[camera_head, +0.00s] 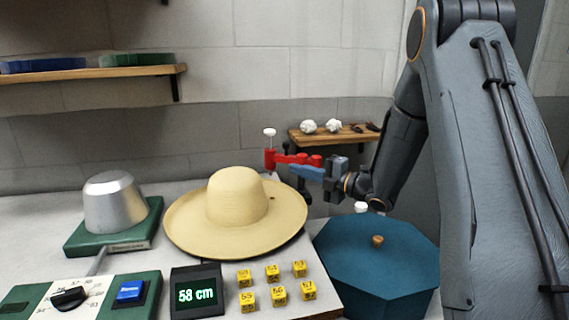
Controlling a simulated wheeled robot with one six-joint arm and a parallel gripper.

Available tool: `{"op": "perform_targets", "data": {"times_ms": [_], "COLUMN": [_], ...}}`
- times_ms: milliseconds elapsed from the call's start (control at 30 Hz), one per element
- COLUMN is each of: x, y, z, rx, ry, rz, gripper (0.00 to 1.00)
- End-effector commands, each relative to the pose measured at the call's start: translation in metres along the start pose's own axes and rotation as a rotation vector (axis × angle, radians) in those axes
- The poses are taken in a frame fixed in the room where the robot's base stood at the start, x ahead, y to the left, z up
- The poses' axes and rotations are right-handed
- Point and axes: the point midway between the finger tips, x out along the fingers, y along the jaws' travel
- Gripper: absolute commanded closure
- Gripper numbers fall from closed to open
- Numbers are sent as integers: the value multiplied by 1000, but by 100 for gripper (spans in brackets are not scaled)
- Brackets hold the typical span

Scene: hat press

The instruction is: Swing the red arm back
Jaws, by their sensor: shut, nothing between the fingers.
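The red arm (288,158) is a short red bar behind the straw hat. A white-topped peg (269,134) stands up at its left end. My gripper (304,171) comes in from the right, just below and in front of the red arm's right part. Its fingers are shut with nothing between them. They overlap the red arm's lower edge in the picture, and I cannot tell whether they touch it. The straw hat (237,196) sits on the table, left of my gripper and lower in the picture. The red arm's mount is partly hidden.
A metal hat block (114,203) on a green base is at the left. In front are a dial (69,298), a blue button (130,291), a "58 cm" display (196,295) and several yellow number cubes (278,296). A teal octagonal box (375,262) stands right. A wooden shelf (330,135) is behind.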

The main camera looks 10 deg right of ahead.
Motion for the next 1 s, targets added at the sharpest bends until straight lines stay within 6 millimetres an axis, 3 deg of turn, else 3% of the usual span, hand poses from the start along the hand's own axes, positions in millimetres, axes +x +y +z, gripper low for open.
{"op": "perform_targets", "data": {"times_ms": [167, 567, 733, 1000], "x": [23, 100, 104, 107], "y": [1, 1, 1, 0], "z": [-2, -2, 25, 38], "rx": [0, 1, 1, 2], "ry": [4, 2, -2, 0], "rz": [-1, 1, 0, 0], "gripper": [100, 100, 100, 100]}}
